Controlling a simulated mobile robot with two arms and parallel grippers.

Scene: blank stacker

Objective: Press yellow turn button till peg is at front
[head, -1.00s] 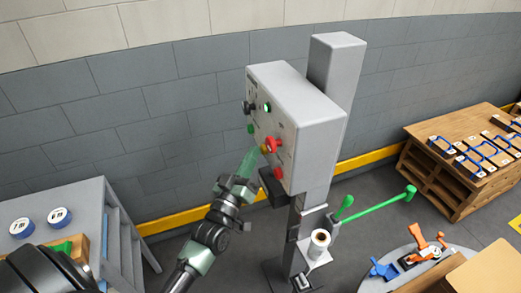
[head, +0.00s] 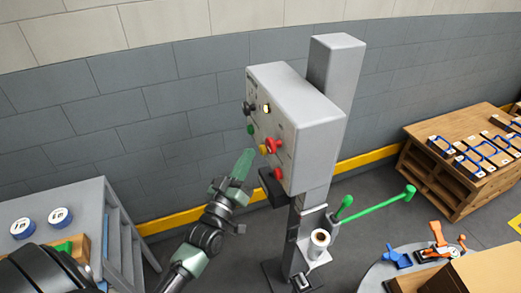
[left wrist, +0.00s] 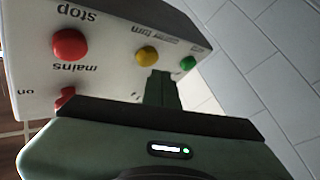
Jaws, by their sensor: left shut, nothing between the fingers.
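The grey control box (head: 297,110) stands on a post. Its yellow button (head: 263,149) is on the front face, beside a red knob (head: 272,144). My left gripper (head: 247,155) is shut and empty, with its tips a little left of the yellow button and apart from it. In the left wrist view the yellow button (left wrist: 146,55) is just beyond the shut fingers (left wrist: 161,86), between a green button (left wrist: 187,63) and the red stop button (left wrist: 70,44). A round table (head: 372,277) carries blue and orange fixtures; I cannot tell which part is the peg. My right gripper is out of view.
A green lever (head: 375,209) sticks out right of the post, above a white roll (head: 320,238). A wooden bench (head: 440,183) with blue-handled items stands at the right. A grey stand (head: 75,205) is at the left. A cardboard box (head: 475,280) partly covers the round table.

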